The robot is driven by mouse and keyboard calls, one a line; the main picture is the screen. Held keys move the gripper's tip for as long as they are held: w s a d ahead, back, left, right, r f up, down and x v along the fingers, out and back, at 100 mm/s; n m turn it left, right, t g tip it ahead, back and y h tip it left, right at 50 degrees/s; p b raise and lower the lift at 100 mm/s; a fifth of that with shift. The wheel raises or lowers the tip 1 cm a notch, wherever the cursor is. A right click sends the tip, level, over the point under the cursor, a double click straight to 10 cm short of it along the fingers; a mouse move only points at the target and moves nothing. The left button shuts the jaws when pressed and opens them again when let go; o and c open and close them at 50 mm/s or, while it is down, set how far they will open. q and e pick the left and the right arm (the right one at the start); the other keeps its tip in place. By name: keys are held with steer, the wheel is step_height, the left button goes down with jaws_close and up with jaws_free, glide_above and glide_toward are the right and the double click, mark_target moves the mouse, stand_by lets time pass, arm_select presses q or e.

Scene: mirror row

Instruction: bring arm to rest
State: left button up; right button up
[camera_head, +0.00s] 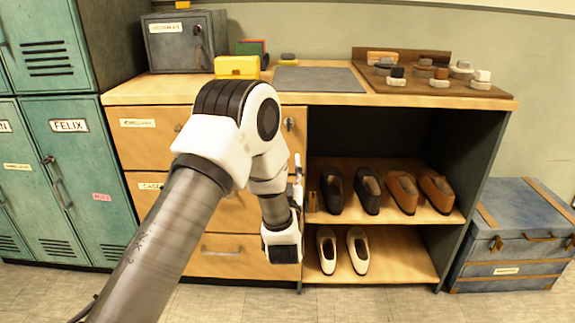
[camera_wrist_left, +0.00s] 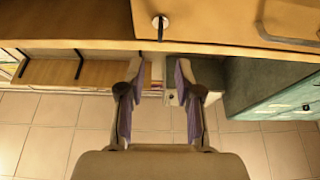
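My left arm comes in from the lower left of the head view, bends at a white and black elbow, and reaches down in front of the wooden cabinet (camera_head: 240,219). The end of my left gripper is mostly hidden there behind my wrist. In the left wrist view my left gripper (camera_wrist_left: 158,75) shows two fingers standing apart with nothing held between them. My right gripper is in neither view.
Open shelves right of my arm hold dark shoes (camera_head: 368,190), brown shoes (camera_head: 403,192) and white shoes (camera_head: 357,250). Green lockers (camera_head: 80,165) stand at left, a blue trunk (camera_head: 515,245) at right. A grey mat (camera_head: 318,79) and brush tray (camera_head: 435,88) lie on the cabinet top.

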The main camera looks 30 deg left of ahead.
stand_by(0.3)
arm_select(q)
steer(key=s+d+f+m+g+h, duration=0.1)
steer(key=s+d+f+m+h, duration=0.1)
steer(key=f, duration=0.6)
steer(key=s+d+f+m+g+h, duration=0.1)
steer(key=s+f+h, duration=0.1)
steer(key=f, duration=0.6)
steer(key=s+d+f+m+g+h, duration=0.1)
steer(key=s+d+f+g+h, duration=0.2)
steer(key=s+f, duration=0.4)
steer(key=s+d+f+m+g+h, duration=0.1)
steer(key=s+d+f+g, duration=0.1)
steer(key=s+f+g, duration=0.45)
steer(key=s+d+f+m+g+h, duration=0.1)
steer(key=s+d+f+g+h, duration=0.15)
steer(key=s+f, duration=0.6)
steer(key=s+d+f+g+h, duration=0.1)
steer(key=s+d+g+h, duration=0.3)
steer(key=s, duration=0.8)
step_height(320, 180, up, 30)
steer(key=w+g+y+p, duration=0.1)
steer(key=y+p, duration=0.1)
steer(key=p, duration=2.8)
steer(key=shift+a+f+y, duration=0.2)
steer(key=shift+a+y, duration=0.15)
steer(key=shift+a, duration=0.1)
